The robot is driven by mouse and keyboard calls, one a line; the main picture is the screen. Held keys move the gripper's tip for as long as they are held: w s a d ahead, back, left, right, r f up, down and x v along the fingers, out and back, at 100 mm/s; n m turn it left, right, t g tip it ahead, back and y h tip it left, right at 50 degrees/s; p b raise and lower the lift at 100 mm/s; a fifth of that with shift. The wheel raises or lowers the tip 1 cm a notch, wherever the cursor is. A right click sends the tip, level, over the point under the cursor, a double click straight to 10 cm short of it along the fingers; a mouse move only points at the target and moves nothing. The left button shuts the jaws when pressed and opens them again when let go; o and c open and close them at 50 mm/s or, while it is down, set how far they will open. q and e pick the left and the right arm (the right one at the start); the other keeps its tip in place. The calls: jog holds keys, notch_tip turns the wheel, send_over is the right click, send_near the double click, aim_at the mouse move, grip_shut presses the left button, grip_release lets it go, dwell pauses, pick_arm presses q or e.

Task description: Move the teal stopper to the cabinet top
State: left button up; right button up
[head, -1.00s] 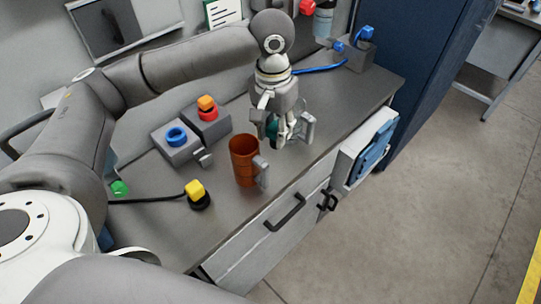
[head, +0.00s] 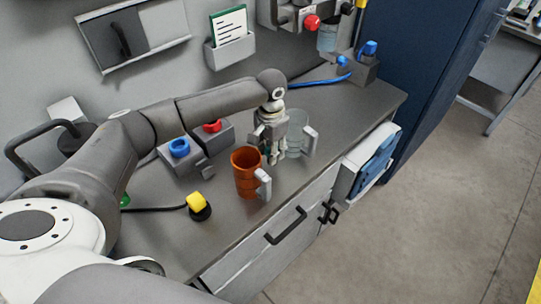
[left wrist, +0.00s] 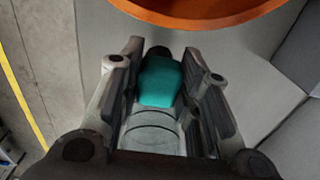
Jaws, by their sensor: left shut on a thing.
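The teal stopper (left wrist: 160,82) sits between the two fingers of my left gripper (left wrist: 163,80) in the left wrist view. The gripper is shut on it. In the head view my left gripper (head: 272,156) points down, low over the grey cabinet top (head: 225,228), just behind and right of the orange mug (head: 247,180). Only a sliver of teal shows there, and I cannot tell whether the stopper touches the surface. A clear glass mug (head: 297,135) stands close on the gripper's right. My right gripper is not in view.
The orange mug's rim (left wrist: 205,20) is close to the fingertips in the wrist view. A yellow-topped plug (head: 197,202) lies in front. The cabinet top's front edge is clear.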

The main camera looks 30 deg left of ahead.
pick_arm(q)
jog(key=shift+f, duration=1.45)
jog(key=shift+f, duration=0.1)
jog(key=o, duration=1)
jog(key=shift+r, duration=0.25)
notch_tip(320, 180, up, 12)
jog(key=shift+f+b, duration=0.1)
jog(key=shift+b, duration=0.9)
